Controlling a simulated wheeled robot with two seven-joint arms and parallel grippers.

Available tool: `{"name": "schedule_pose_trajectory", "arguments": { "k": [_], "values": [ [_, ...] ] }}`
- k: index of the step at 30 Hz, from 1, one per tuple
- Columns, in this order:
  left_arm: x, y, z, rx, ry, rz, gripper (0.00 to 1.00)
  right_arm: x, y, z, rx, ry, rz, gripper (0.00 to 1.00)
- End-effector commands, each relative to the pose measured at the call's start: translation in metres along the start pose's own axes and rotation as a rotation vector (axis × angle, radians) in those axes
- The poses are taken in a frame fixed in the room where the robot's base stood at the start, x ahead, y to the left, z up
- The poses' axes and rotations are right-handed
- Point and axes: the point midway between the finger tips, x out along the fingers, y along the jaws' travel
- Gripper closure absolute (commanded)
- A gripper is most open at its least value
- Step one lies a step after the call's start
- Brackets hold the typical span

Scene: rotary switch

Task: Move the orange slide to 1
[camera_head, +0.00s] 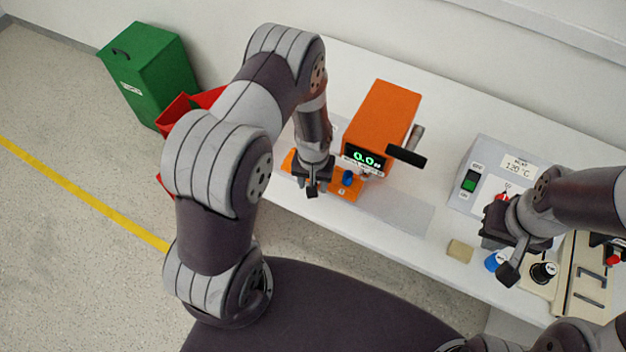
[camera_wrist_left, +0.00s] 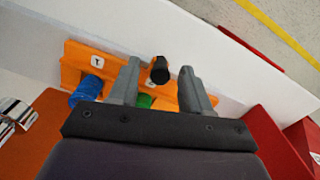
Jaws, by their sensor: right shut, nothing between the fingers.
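An orange device (camera_head: 384,115) with a green display reading about 0.0 stands on the white table. At its front is an orange strip (camera_head: 345,193), also in the left wrist view (camera_wrist_left: 120,70), bearing a blue knob (camera_head: 347,178), a black knob (camera_wrist_left: 159,70), a green piece (camera_wrist_left: 145,100) and a small white label (camera_wrist_left: 97,62). I cannot tell which part is the slide. My left gripper (camera_head: 313,190) is over the strip, its open fingers (camera_wrist_left: 160,85) on either side of the black knob; contact is unclear. My right gripper (camera_head: 508,272) is shut and empty at the right.
A grey box with a green switch (camera_head: 470,182) and a 120 °C label stands right. Near my right gripper are a tan block (camera_head: 460,251), a blue knob (camera_head: 495,261) and a black knob (camera_head: 543,272). A red bin (camera_head: 176,110) and a green bin (camera_head: 150,75) stand left.

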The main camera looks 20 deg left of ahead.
Motion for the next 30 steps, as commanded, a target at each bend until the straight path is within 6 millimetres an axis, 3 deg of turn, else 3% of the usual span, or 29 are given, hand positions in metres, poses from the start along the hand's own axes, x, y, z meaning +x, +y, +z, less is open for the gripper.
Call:
{"name": "schedule_pose_trajectory", "arguments": {
  "k": [7, 15, 21, 30],
  "values": [
    [-0.018, 0.0, -0.001, 0.0, 0.004, 0.001, 0.52, 0.003, 0.0, 0.0, 0.0, 0.0, 0.0, 1.0],
    [-0.082, 0.0, -0.001, 0.0, 0.005, 0.001, 0.52, 0.01, 0.0, 0.001, 0.0, 0.0, 0.0, 1.0],
    [-0.115, 0.0, 0.0, 0.0, 0.002, 0.0, 0.52, 0.013, 0.0, 0.002, 0.0, 0.0, 0.0, 1.0],
    [-0.127, 0.0, 0.001, 0.0, 0.0, 0.0, 0.52, 0.013, 0.0, 0.002, 0.0, 0.0, 0.0, 1.0]
  ]
}}
